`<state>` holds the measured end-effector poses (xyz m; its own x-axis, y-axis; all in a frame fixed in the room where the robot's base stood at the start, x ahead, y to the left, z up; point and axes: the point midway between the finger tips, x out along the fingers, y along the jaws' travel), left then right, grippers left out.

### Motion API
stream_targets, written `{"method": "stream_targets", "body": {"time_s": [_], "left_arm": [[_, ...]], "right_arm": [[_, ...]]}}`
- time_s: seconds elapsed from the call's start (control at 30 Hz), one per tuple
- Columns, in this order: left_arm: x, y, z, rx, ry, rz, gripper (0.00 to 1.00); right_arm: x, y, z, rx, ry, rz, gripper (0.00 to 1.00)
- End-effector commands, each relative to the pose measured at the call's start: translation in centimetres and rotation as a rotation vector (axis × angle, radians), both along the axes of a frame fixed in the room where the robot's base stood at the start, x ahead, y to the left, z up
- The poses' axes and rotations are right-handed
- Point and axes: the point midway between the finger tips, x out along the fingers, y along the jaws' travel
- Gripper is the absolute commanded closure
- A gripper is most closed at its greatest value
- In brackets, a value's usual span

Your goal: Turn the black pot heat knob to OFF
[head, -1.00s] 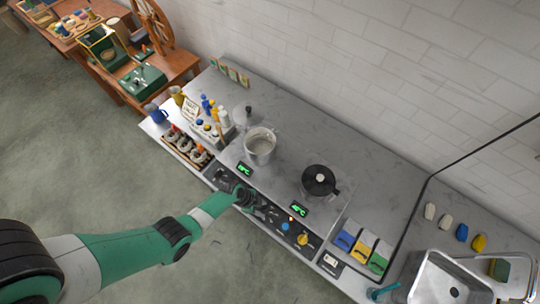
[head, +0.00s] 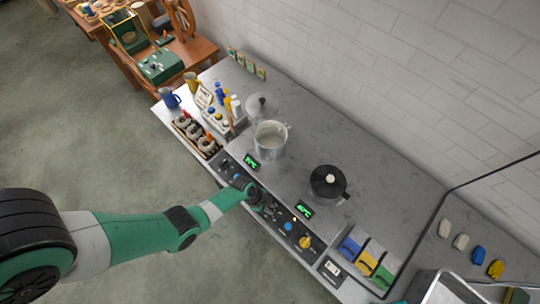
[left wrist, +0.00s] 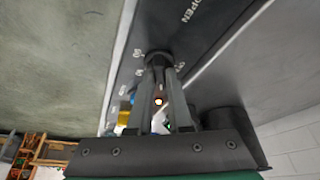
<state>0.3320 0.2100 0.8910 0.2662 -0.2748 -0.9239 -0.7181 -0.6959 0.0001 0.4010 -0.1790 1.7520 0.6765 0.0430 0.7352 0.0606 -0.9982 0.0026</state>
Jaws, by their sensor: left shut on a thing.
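The black pot (head: 324,187) with a pale lid knob stands on the steel counter, behind a green-digit display (head: 304,209). Below it runs a dark control panel along the counter's front edge, with a blue knob (head: 289,227) and a yellow knob (head: 305,242). My left gripper (head: 274,209) is over this panel, left of the blue knob. In the left wrist view its fingers (left wrist: 158,64) are shut on a round dark knob (left wrist: 158,55) with small pale labels around it. The labels and the knob's setting are too small to read. My right gripper is not in view.
A metal pot (head: 270,140) stands left of the black pot with its own green display (head: 252,162). Blue, yellow and green packets (head: 364,259) lie to the right.

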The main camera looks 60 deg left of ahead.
Motion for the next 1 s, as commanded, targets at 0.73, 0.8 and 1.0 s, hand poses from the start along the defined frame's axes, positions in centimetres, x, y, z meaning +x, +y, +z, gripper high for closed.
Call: {"method": "stream_targets", "body": {"time_s": [0.73, 0.8, 1.0], "left_arm": [[-0.2, -0.2, 0.1, 0.001, 0.0, 0.25, 1.0], [-0.2, -0.2, 0.1, 0.001, 0.001, 0.313, 1.0], [-0.2, -0.4, 0.1, 0.002, -0.002, 0.499, 1.0]], "right_arm": [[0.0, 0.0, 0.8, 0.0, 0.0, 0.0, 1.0], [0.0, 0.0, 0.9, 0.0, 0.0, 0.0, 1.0], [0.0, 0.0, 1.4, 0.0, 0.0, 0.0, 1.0]]}}
